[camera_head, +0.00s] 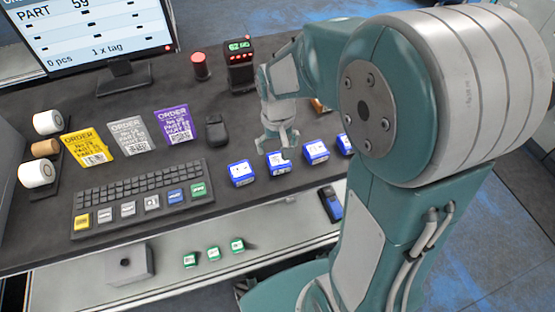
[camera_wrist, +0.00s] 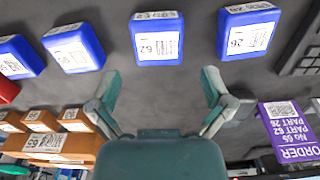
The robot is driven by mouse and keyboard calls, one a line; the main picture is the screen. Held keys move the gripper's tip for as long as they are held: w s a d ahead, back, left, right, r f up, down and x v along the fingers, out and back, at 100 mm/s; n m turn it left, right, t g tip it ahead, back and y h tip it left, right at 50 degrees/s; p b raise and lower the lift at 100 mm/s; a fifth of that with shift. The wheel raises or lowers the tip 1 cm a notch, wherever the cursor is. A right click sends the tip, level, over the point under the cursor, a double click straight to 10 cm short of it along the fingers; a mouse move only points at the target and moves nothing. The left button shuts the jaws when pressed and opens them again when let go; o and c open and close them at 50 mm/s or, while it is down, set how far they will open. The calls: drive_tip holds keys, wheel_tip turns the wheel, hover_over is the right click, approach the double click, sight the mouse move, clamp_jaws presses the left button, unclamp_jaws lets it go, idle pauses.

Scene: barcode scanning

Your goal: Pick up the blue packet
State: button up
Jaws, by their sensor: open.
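Several blue packets with white labels stand in a row on the dark desk. In the head view they show as a left one (camera_head: 240,173), a second (camera_head: 279,162), a third (camera_head: 316,152) and a partly hidden one (camera_head: 345,143). In the wrist view, the packet labelled 62 (camera_wrist: 157,38) lies beyond the fingertips, near the middle, and the packet labelled 26 (camera_wrist: 247,30) is to its right. Two more (camera_wrist: 73,48) (camera_wrist: 18,57) are at the left. My gripper (camera_wrist: 162,82) is open and empty; in the head view it (camera_head: 277,147) is just behind the second packet.
A keyboard (camera_head: 140,197) and a black mouse (camera_head: 217,130) are left of my gripper. Yellow, grey and purple order cards (camera_head: 176,125) stand behind the keyboard. Orange packets (camera_wrist: 55,145) show in the wrist view. Small green packets (camera_head: 213,253) lie on the lower shelf.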

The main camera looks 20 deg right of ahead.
sight(278, 159)
wheel_tip(278, 159, down, 6)
drive_tip(key=shift+d+r, duration=0.1)
drive_tip(key=shift+d, duration=0.05)
drive_tip(key=c, duration=1.1)
